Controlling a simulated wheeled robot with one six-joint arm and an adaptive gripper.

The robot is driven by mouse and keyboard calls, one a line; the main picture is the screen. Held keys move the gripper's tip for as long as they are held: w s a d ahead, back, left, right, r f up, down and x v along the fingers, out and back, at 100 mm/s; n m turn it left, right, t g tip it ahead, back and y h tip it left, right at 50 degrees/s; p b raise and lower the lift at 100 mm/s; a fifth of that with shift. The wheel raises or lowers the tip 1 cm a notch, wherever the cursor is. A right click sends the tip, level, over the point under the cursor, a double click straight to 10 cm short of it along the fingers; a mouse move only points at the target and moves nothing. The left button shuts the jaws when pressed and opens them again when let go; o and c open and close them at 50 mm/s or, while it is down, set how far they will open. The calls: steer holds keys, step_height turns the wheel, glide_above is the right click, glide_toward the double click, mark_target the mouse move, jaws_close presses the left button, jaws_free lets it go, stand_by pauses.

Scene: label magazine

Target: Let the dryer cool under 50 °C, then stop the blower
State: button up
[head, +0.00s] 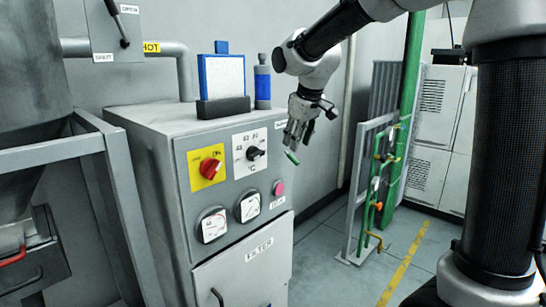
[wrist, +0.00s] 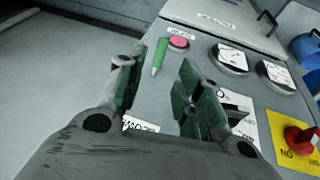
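The grey dryer cabinet (head: 150,170) has a red rotary switch (head: 210,167) on a yellow plate and a black selector (head: 254,153) on a white °C plate. Below are two dial gauges (head: 213,225) (head: 248,207), readings too small to tell, and a pink button (head: 279,188). In the wrist view the pink button (wrist: 178,42), both gauges and the red switch (wrist: 303,140) show; a finger partly covers the selector plate. My gripper (head: 297,138) is open and empty by the panel's right side. Its green-padded fingers stand apart in the wrist view (wrist: 155,85).
A green pen-like thing (head: 292,157) is near my fingertips; its support is unclear. A blue bottle (head: 262,87) and blue-framed board (head: 222,77) stand on the cabinet. A pipe labelled HOT (head: 110,48) runs behind. Green pipework (head: 375,190) stands right, beyond clear floor.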

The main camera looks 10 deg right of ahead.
mark_target(293, 157)
steer(key=x, duration=0.7)
steer(key=shift+s+d+f, duration=0.1)
steer(key=shift+f, duration=0.05)
jaws_close()
